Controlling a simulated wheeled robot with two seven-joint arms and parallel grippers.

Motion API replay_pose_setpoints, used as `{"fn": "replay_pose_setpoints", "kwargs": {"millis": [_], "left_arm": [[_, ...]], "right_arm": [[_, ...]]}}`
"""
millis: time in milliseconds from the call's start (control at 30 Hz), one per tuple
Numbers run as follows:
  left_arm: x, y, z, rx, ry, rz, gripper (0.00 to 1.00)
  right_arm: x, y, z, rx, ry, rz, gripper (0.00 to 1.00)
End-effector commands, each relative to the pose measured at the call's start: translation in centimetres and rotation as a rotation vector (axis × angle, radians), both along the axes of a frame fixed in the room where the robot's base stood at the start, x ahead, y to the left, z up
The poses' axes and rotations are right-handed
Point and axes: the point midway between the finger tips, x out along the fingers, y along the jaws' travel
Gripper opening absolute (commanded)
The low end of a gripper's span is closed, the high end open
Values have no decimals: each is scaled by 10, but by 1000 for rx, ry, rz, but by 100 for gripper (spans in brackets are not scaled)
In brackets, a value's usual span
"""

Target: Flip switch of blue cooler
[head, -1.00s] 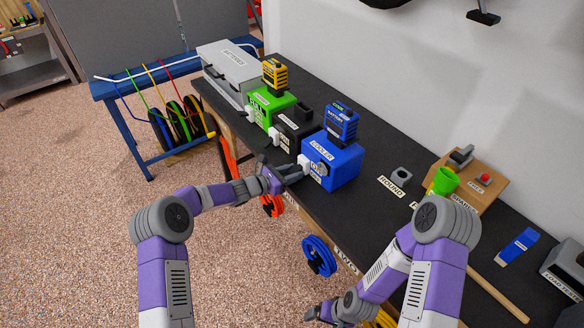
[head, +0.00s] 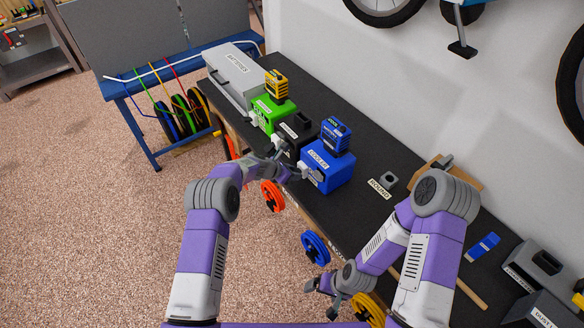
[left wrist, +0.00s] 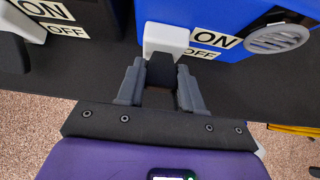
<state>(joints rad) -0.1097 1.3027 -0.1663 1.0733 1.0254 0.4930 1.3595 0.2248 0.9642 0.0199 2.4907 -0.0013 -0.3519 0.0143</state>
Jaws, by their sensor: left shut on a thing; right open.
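The blue cooler (head: 330,172) stands on the black bench top with a blue battery (head: 335,137) on it. In the left wrist view, the cooler's front (left wrist: 215,15) carries a white switch (left wrist: 166,38) beside an ON/OFF label (left wrist: 214,38). My left gripper (head: 294,169) is at the cooler's front; in the left wrist view its fingertips (left wrist: 160,68) are at the switch's near end, shut on it. The fingers hide part of that end, and I cannot tell which way the switch is set. My right gripper (head: 319,301) is open and empty, low beside the bench.
A black box (head: 296,133) with its own ON/OFF label stands close left of the cooler, then a green box (head: 271,114) and a grey batteries case (head: 232,75). A ROUND label (head: 380,189) lies right of the cooler. Cable reels (head: 315,248) hang along the bench front.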

Motion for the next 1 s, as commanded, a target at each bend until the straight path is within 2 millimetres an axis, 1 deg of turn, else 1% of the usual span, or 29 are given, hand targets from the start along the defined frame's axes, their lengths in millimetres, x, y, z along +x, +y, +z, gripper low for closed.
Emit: {"fn": "replay_pose_setpoints", "kwargs": {"millis": [33,233,767,800,933,1000], "left_arm": [[2,-2,7,11,1,-1,6],[3,-2,7,44,28,-1,6],[4,-3,8,55,36,1,6],[4,-3,8,55,35,2,41],[3,-3,7,56,37,1,61],[3,-3,6,56,39,1,62]], "right_arm": [[0,0,7,0,0,0,92],[0,0,14,0,0,0,92],[0,0,16,0,0,0,92],[0,0,16,0,0,0,92],[0,0,16,0,0,0,92],[0,0,16,0,0,0,92]]}}
